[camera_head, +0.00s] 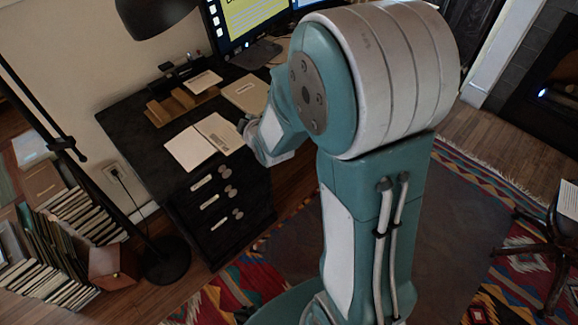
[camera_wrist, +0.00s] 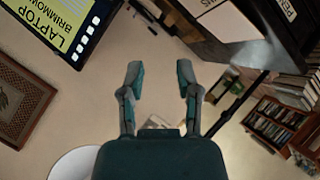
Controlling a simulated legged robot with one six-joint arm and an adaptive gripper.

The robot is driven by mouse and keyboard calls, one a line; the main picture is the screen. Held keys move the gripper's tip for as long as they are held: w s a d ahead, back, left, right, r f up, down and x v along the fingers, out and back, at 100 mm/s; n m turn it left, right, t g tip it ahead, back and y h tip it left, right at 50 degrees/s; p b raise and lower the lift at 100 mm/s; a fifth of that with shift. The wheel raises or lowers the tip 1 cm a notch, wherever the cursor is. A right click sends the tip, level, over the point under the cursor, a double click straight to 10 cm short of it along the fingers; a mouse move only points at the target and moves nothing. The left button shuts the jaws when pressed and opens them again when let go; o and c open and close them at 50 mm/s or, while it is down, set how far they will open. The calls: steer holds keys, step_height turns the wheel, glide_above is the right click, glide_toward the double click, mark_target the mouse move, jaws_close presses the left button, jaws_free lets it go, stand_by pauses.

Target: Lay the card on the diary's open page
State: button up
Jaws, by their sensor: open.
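The open diary (camera_head: 190,148) lies on the black desk, with two pale pages and a small printed patch on the right page. A small white card with a dark line (camera_head: 203,81) rests at the brown wooden holder behind it; I cannot tell for certain that it is the task's card. My gripper (camera_head: 243,126) shows only in part beside the diary's right page, mostly hidden by my arm. In the wrist view my gripper (camera_wrist: 160,78) is open, its two fingers apart with nothing between them. Neither diary nor card can be made out clearly in that view.
A closed pale book (camera_head: 247,93) lies behind the diary near the monitor (camera_head: 252,22). A black lamp (camera_head: 155,14) hangs over the desk's back left. A floor lamp base (camera_head: 166,262) and book stacks (camera_head: 50,270) stand left. The desk's front left top is clear.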

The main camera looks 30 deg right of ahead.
steer(key=s+r+m+g, duration=0.3)
steer(key=s+r+m, duration=0.2)
steer(key=s, duration=0.8)
steer(key=s+a+r+m+g, duration=0.1)
steer(key=s+r+m+g, duration=0.2)
steer(key=s, duration=1)
step_height(320, 180, up, 6)
steer(key=shift+s+a+f+m+g, duration=0.2)
steer(key=shift+m+g, duration=0.1)
steer(key=shift+m, duration=0.7)
